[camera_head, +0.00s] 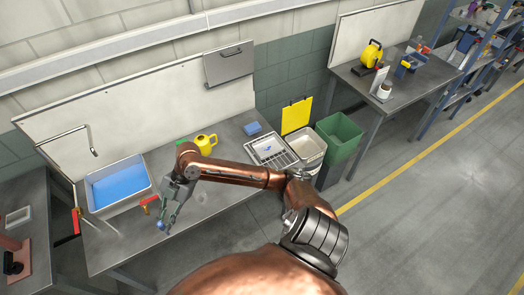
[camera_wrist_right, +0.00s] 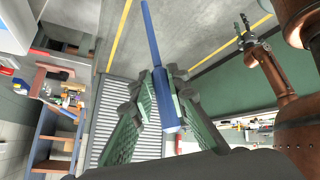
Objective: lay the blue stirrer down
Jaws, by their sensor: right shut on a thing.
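The blue stirrer (camera_wrist_right: 149,35) is a long, thin rod with a thicker end, seen between the fingers of my right gripper (camera_wrist_right: 158,88) in the right wrist view. My right gripper (camera_head: 171,206) is shut on it. In the head view the gripper points down over the front part of the grey workbench (camera_head: 215,185), to the right of the basin. Only a small blue bit of the stirrer (camera_head: 161,225) shows there. Its height above the bench is hard to tell. My left gripper (camera_wrist_right: 250,40) shows small in the right wrist view; its finger opening is unclear.
A basin with a blue inside (camera_head: 121,184) stands left, with a bent tap behind it. A yellow watering can (camera_head: 206,142), a blue sponge-like block (camera_head: 252,128) and a ribbed white tray (camera_head: 270,151) are farther back. A green bin (camera_head: 340,136) stands beyond the bench's right end.

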